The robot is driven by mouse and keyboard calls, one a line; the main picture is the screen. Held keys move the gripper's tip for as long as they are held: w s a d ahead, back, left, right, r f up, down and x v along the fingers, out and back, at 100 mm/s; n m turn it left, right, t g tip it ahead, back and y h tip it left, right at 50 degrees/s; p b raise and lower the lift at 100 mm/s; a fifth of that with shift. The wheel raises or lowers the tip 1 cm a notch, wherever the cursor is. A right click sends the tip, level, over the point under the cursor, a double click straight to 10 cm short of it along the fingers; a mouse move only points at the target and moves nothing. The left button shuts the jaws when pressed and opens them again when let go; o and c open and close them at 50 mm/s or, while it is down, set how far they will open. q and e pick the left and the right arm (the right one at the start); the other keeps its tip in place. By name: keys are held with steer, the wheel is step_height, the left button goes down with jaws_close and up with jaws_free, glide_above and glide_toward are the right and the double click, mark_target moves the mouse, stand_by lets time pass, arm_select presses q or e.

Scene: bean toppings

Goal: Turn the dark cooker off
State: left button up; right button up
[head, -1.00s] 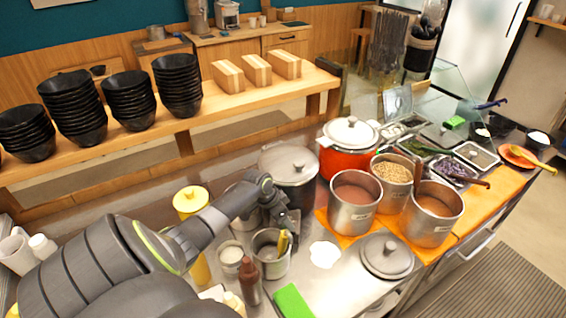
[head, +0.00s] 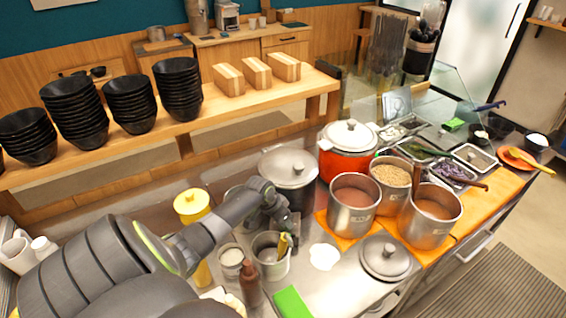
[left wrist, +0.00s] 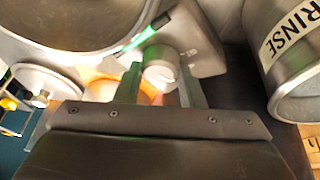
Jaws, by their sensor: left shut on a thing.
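The dark cooker (head: 296,188) is a dark grey pot with a domed metal lid, behind the row of containers in the head view. My left gripper (head: 285,232) reaches down at the cooker's front, just behind a metal container with a yellow-handled tool. In the left wrist view the two fingers of my left gripper (left wrist: 160,88) are shut on a round silver knob (left wrist: 161,72) on a metal housing. In the head view the knob is hidden behind the gripper. My right gripper is not in view.
A red-orange pot (head: 345,165) stands right of the cooker. The metal container marked RINSE (left wrist: 295,65) is close beside the gripper. A yellow bottle (head: 193,205) and brown bottle (head: 250,283) stand nearby. Metal pots (head: 353,215) of food stand on an orange mat.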

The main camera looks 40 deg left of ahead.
arm_select(q)
steer(key=shift+d+n+y, duration=0.1)
steer(key=shift+n+y, duration=0.3)
steer(key=shift+n, duration=0.5)
steer(key=n+y, duration=0.1)
steer(key=n, duration=0.1)
steer(key=shift+n, duration=0.3)
steer(key=n+y, duration=0.1)
steer(key=n, duration=0.2)
steer(key=n+y, duration=0.1)
steer(key=n, duration=0.1)
steer(key=shift+d+n+g, duration=0.15)
steer(key=shift+n+g, duration=0.15)
steer(key=shift+n, duration=0.1)
steer(key=o, duration=1)
steer(key=shift+r, duration=0.1)
